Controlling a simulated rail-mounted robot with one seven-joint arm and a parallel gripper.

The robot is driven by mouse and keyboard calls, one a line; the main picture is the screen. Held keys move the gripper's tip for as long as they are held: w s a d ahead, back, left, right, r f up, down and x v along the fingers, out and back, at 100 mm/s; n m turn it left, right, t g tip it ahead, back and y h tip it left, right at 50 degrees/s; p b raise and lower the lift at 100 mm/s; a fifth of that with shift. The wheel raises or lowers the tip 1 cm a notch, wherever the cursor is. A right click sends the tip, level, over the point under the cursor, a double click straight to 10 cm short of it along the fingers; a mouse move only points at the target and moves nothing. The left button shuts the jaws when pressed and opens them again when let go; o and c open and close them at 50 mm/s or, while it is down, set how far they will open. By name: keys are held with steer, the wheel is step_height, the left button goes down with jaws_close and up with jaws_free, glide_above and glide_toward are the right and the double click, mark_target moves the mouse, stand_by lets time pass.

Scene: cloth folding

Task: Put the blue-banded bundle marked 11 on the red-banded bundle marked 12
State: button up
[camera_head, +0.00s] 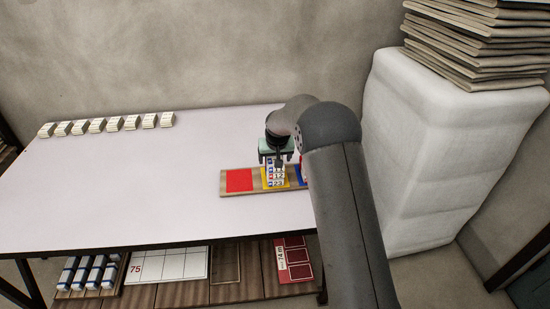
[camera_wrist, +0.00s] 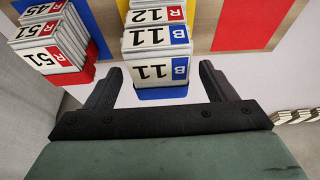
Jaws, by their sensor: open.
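The blue-banded bundle marked 11 (camera_wrist: 157,71) is a white stack with blue B tags, nearest my gripper in the wrist view. The red-banded bundle marked 12 (camera_wrist: 150,16) shows its red R tag just beyond it; whether they touch is unclear. In the head view both belong to the small numbered group (camera_head: 277,177) at the yellow patch, partly hidden under my gripper. My gripper (camera_wrist: 160,68) is open. Its two dark fingers stand on either side of bundle 11 in the picture, apart from it. In the head view my gripper (camera_head: 276,157) is above the group.
Bundles marked 51 (camera_wrist: 52,58) and 45 (camera_wrist: 40,10) stand close on the left in the wrist view. The wooden board (camera_head: 224,189) has a red patch (camera_head: 239,180). Several pale bundles (camera_head: 98,125) line the table's back left. The table's middle is clear.

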steer(key=b+v, duration=0.1)
steer(key=v, duration=1.1)
steer(key=shift+r, duration=0.2)
